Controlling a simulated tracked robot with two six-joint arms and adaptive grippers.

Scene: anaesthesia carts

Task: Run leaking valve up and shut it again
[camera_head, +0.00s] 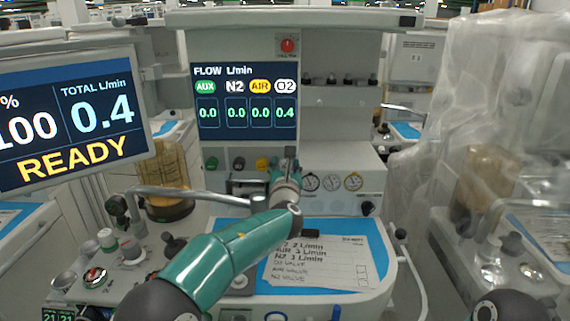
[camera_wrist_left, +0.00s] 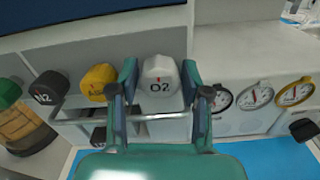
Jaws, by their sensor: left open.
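The white O2 knob (camera_wrist_left: 161,82) sits between the two fingers of my left gripper (camera_wrist_left: 160,92) in the left wrist view. The fingers are open, one at each side of the knob; I cannot tell whether they touch it. In the head view my left gripper (camera_head: 287,166) is at the knob row and mostly hides the O2 knob. The yellow AIR knob (camera_wrist_left: 97,82), black N2 knob (camera_wrist_left: 50,88) and green AUX knob (camera_wrist_left: 8,92) are to its left. The flow display (camera_head: 245,103) reads O2 0.4 and 0.0 for AUX, N2 and AIR.
A metal bar (camera_wrist_left: 75,115) runs in front of the knobs. Several gauges (camera_head: 332,182) are to the right. The monitor (camera_head: 68,120) reads READY, 100 and total 0.4 L/min. A handwritten sheet (camera_head: 318,268) lies on the blue worktop. A plastic-covered cart (camera_head: 480,120) stands at right.

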